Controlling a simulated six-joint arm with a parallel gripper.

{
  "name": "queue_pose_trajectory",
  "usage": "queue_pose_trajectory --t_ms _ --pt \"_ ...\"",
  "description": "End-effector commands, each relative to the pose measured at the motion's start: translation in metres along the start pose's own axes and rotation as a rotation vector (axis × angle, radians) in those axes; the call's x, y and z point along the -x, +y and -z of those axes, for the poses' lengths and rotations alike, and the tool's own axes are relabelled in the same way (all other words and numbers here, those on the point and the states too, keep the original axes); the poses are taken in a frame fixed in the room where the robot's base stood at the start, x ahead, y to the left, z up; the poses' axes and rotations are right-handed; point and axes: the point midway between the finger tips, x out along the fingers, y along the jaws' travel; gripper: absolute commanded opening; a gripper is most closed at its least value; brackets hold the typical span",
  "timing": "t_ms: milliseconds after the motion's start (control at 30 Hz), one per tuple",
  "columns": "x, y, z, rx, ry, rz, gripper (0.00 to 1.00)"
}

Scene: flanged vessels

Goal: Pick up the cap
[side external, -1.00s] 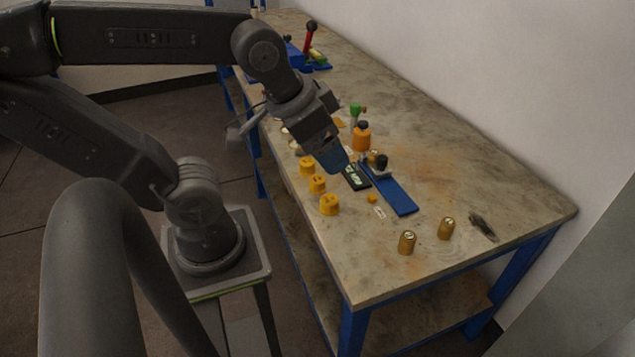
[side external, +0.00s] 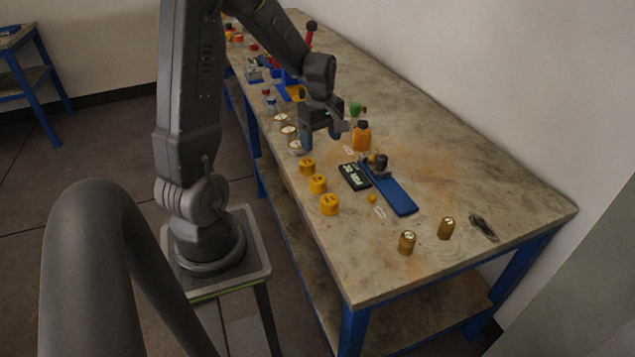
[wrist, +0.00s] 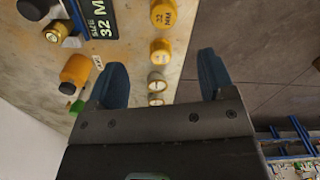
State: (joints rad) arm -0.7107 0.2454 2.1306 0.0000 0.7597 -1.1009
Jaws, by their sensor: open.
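Yellow caps (side external: 330,204) stand in a row along the near table edge; others in that row are a middle yellow cap (side external: 318,183) and a far yellow cap (side external: 307,166). I cannot tell which is meant. My gripper (side external: 321,137) is above the table near the far end of the row, pointing down. In the wrist view its blue fingers (wrist: 160,70) are wide apart and empty, with the row between them.
An orange bottle (side external: 361,137) stands right of my gripper. A dark size sign (side external: 354,176) and a blue fixture (side external: 390,190) lie right of the caps. Two brass cylinders (side external: 407,242) stand nearer the front. The table's right side is largely clear.

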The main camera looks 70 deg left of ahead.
Motion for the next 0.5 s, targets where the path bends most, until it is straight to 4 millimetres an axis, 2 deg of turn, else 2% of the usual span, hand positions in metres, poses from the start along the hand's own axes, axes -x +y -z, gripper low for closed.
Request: queue_pose_trajectory --t_ms 167,400,500 --pt "-0.023 -0.001 0.003 0.027 -0.005 0.010 0.76" --pt "-0.069 -0.002 0.003 0.024 -0.006 0.011 0.76" --pt "-0.081 -0.001 0.003 0.023 -0.004 0.008 0.76"
